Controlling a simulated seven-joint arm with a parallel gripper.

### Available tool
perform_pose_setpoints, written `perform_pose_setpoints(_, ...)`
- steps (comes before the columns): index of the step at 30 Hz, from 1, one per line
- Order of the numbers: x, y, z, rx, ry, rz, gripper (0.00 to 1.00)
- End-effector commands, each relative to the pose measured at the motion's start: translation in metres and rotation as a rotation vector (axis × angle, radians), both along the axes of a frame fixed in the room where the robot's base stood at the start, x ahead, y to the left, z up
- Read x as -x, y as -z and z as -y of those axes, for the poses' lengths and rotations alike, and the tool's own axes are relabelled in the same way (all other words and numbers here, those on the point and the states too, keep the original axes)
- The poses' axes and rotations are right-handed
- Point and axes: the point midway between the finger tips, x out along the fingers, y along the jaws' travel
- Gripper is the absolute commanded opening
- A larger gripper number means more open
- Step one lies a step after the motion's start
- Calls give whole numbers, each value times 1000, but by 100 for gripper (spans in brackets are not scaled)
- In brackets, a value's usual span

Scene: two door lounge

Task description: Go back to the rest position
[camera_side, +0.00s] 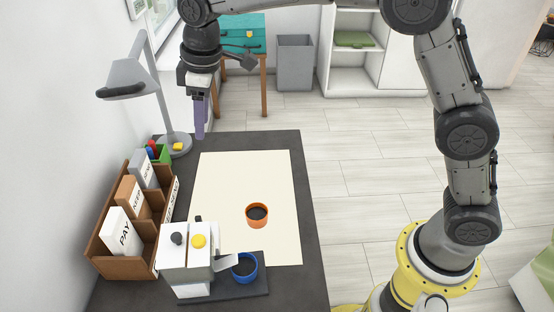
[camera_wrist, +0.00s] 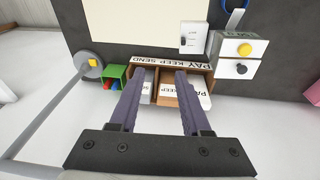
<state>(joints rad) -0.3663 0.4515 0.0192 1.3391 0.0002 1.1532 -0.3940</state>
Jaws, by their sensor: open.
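My gripper (camera_side: 199,120) hangs high over the far left part of the dark desk (camera_side: 285,150), near the lamp, pointing down. In the wrist view my gripper (camera_wrist: 160,103) shows its two purple fingers apart with nothing held between them. The wooden organizer (camera_side: 122,266), with cards marked PAY and KEEP, stands below on the desk's left side. The organizer also shows between and beyond the fingers in the wrist view (camera_wrist: 168,88).
A grey lamp (camera_side: 131,77) stands close left of my gripper. A cream mat (camera_side: 222,180) bears an orange cup (camera_side: 257,216). A white dispenser (camera_side: 187,260) and a blue cup (camera_side: 244,268) stand at the front. A green box (camera_side: 162,154) sits near the lamp base.

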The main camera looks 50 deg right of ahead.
Motion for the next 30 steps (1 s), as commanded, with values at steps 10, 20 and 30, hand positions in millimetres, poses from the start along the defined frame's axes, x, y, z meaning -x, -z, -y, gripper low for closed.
perform_pose_setpoints(10, 97, -100, 105, -65, 215, 167, 48)
perform_pose_setpoints(20, 220, -105, 166, -120, 447, 289, 48)
perform_pose_setpoints(30, 316, -29, 186, -169, 667, 311, 48)
